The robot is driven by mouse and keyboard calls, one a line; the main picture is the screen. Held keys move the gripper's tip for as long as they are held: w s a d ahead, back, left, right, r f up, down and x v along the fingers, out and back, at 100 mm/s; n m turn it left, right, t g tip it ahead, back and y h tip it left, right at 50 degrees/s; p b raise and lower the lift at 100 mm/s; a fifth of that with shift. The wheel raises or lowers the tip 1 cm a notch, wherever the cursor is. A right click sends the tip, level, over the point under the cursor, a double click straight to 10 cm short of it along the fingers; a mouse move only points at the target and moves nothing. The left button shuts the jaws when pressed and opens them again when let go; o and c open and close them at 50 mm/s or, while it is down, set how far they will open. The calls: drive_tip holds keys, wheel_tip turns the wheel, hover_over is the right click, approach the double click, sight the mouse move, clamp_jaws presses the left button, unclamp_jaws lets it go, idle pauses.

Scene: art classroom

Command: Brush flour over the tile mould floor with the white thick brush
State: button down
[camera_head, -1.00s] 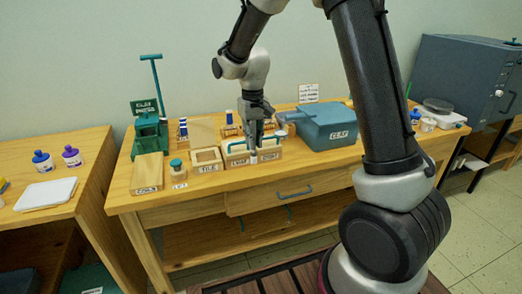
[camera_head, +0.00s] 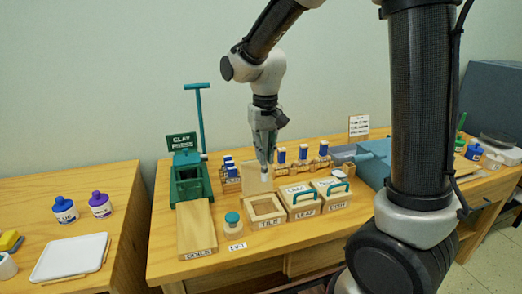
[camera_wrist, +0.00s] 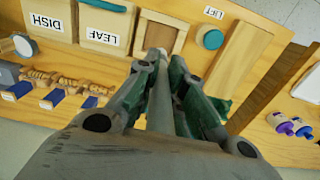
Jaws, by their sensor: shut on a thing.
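The tile mould (camera_head: 267,223) is an open wooden box with a recessed floor, on the table left of the leaf mould; it also shows at the top of the wrist view (camera_wrist: 180,22). My gripper (camera_head: 264,166) points down, above and behind the tile mould, apart from it. It is shut on a pale piece, seemingly the white thick brush (camera_wrist: 156,54), mostly hidden between the fingers. A small pale tip shows below the fingers in the head view. No flour can be made out on the mould floor.
The leaf mould (camera_head: 305,212) and dish mould (camera_head: 334,204) have teal handles. The green clay press (camera_head: 190,180) and coils board (camera_head: 197,230) are further left.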

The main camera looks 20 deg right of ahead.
sight(267, 180)
drive_tip(key=shift+f, duration=5.35)
drive_tip(key=shift+f, duration=0.55)
drive_tip(key=shift+a+f, duration=0.1)
drive_tip(key=shift+a, duration=0.65)
drive_tip(key=shift+d, duration=0.15)
drive_tip(key=shift+d, duration=0.85)
drive_tip(key=shift+d, duration=0.1)
drive_tip(key=shift+d, duration=0.35)
drive_tip(key=shift+a, duration=0.2)
